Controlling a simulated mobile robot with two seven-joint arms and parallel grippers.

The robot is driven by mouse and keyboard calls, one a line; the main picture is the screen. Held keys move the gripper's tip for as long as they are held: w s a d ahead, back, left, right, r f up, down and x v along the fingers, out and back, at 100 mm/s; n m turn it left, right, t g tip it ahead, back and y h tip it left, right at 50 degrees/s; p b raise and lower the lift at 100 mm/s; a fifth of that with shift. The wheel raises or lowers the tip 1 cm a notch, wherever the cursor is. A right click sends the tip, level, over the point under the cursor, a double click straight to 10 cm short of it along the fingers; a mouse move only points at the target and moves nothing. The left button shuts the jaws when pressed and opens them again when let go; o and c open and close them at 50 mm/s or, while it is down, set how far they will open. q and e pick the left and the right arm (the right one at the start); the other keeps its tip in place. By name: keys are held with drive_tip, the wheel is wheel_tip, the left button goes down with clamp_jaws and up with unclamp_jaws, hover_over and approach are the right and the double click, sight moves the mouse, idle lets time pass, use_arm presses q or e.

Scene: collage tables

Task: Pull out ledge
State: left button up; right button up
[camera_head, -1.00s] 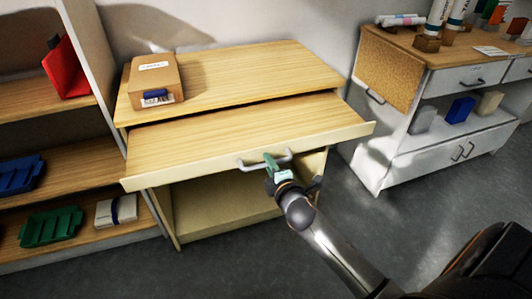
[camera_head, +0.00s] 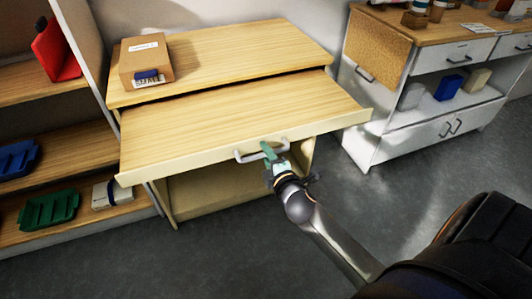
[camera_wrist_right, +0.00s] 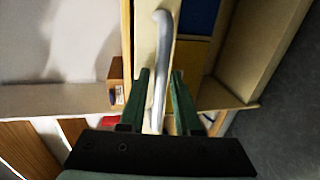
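The ledge (camera_head: 225,125) is a light wood board with a pale front edge. It is slid well out from under the fixed top (camera_head: 235,55) of a wooden cabinet. A grey metal bar handle (camera_head: 241,157) is on its front edge. My right gripper (camera_head: 268,151), with green fingers, is at the handle. My left gripper is not in view.
A cardboard box (camera_head: 146,62) sits on the cabinet top at the left. Shelves with a green tray (camera_head: 48,209) and a blue tray (camera_head: 17,160) stand at the left. A white drawer unit (camera_head: 400,135) stands at the right. The grey floor (camera_head: 400,210) in front is clear.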

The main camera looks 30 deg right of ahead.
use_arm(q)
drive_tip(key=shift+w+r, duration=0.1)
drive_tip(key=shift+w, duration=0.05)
use_arm(e)
drive_tip(key=shift+o, duration=1)
drive_tip(key=shift+s, duration=0.1)
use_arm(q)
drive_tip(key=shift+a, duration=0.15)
use_arm(e)
drive_tip(key=v, duration=1.2)
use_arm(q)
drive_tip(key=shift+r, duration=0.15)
use_arm(e)
drive_tip(key=shift+s, duration=0.15)
use_arm(q)
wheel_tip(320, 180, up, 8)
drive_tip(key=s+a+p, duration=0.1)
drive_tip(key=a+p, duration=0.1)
drive_tip(key=p, duration=0.8)
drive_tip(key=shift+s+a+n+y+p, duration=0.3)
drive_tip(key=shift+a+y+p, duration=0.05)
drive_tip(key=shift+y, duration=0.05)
use_arm(e)
drive_tip(key=s+a+f+m+g+y, duration=0.6)
drive_tip(key=s+a+f+m, duration=0.3)
drive_tip(key=a+m, duration=0.3)
drive_tip(key=shift+s+f+m, duration=0.3)
drive_tip(key=shift+s+m, duration=0.1)
drive_tip(key=shift+m, duration=0.2)
